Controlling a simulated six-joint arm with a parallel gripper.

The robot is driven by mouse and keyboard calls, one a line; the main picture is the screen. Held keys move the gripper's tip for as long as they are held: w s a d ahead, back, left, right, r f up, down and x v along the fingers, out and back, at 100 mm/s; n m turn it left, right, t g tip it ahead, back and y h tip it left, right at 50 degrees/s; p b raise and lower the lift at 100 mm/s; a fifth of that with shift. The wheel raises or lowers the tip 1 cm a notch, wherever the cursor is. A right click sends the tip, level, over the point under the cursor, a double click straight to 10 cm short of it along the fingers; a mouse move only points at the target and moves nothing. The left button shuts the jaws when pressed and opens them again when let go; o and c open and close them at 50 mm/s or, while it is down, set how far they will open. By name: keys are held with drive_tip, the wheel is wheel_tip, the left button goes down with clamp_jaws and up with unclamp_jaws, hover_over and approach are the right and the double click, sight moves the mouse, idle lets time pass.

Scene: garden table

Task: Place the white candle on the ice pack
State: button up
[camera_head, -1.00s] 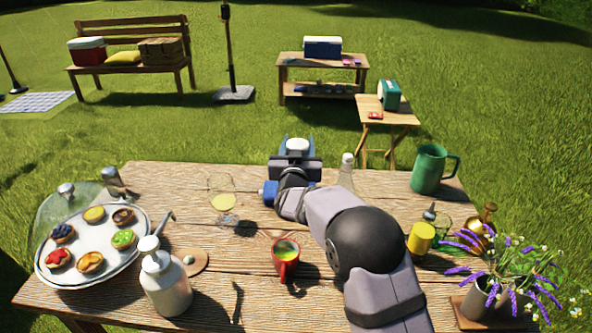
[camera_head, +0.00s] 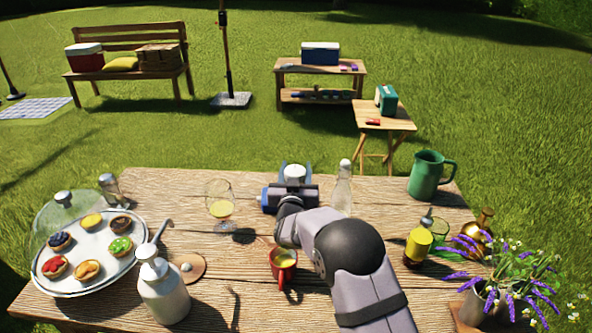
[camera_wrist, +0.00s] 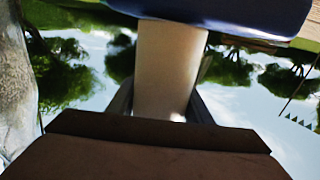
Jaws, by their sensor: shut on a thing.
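My gripper (camera_head: 295,172) is at the far edge of the table, left of the clear bottle. It is shut on the white candle (camera_head: 294,170), whose pale top shows between the fingers. The wrist view, which looks upside down, shows the candle (camera_wrist: 168,65) between both fingers. There the candle's far end meets the edge of a dark blue slab (camera_wrist: 240,14), which looks like the ice pack. I cannot tell whether they touch or are slightly apart.
The clear bottle (camera_head: 342,188) stands close right of my gripper. A stemmed glass (camera_head: 220,203) stands to the left, and a red mug (camera_head: 283,264) is nearer, beside my arm. A tart tray (camera_head: 95,282) and white pump bottle (camera_head: 163,290) are at left; a green mug (camera_head: 427,175) is at right.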

drive_tip(key=shift+f, duration=0.1)
drive_tip(key=o, duration=1.3)
drive_tip(key=shift+f, duration=0.1)
drive_tip(key=shift+o, duration=0.2)
